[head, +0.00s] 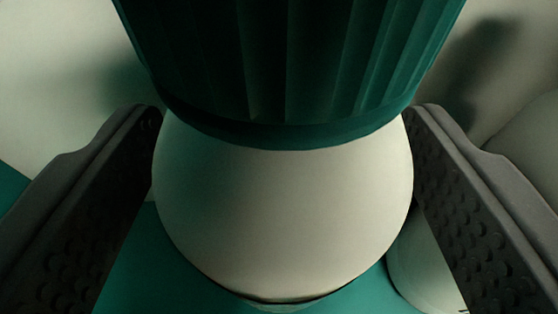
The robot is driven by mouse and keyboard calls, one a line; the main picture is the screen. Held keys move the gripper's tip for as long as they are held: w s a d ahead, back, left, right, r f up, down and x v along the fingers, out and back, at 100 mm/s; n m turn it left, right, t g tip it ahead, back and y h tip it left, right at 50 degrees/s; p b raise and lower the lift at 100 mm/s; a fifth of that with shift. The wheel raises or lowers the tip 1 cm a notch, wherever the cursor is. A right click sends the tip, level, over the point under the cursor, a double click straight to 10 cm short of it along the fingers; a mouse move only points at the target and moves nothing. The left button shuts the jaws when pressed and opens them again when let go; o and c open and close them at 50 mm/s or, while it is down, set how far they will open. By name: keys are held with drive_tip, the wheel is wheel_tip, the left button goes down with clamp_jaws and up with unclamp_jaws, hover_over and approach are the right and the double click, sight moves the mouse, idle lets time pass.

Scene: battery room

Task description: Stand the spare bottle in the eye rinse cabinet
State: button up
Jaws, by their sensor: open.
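A bottle with a dark green ribbed cap and a smooth off-white rounded body (283,215) fills the middle of the head view. Its cap runs off the top of the frame and its lower part is hidden from view. My gripper (284,150) is open, with one dark studded finger on each side of the bottle just below the cap. The fingertips appear very close to the body; I cannot tell whether they touch it. I cannot make out the eye rinse cabinet as a whole.
A teal surface (165,270) shows below the bottle. A pale rounded object (412,272) stands at the lower right, partly behind the right finger. Another pale curved shape (530,140) is at the right edge. A pale shadowed surface (50,70) lies behind.

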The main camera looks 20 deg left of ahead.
drive_tip(key=b+v, duration=0.2)
drive_tip(key=v, duration=1)
drive_tip(key=shift+d+r, duration=0.1)
drive_tip(key=shift+r, duration=0.05)
drive_tip(key=s+d+r+m+h, duration=0.1)
drive_tip(key=d+r+h, duration=0.2)
drive_tip(key=r, duration=0.8)
drive_tip(key=s+d+r+m+h, duration=0.1)
drive_tip(key=s+d+r+h, duration=0.1)
drive_tip(key=r, duration=0.9)
drive_tip(key=s+a+r, duration=0.4)
drive_tip(key=s+r, duration=0.2)
drive_tip(key=r, duration=0.2)
drive_tip(key=s+a+r+m+t, duration=0.1)
drive_tip(key=s+a+r, duration=0.4)
drive_tip(key=r, duration=0.4)
drive_tip(key=shift+s+a+y, duration=0.25)
drive_tip(key=shift+s+y, duration=0.1)
drive_tip(key=shift+y, duration=0.05)
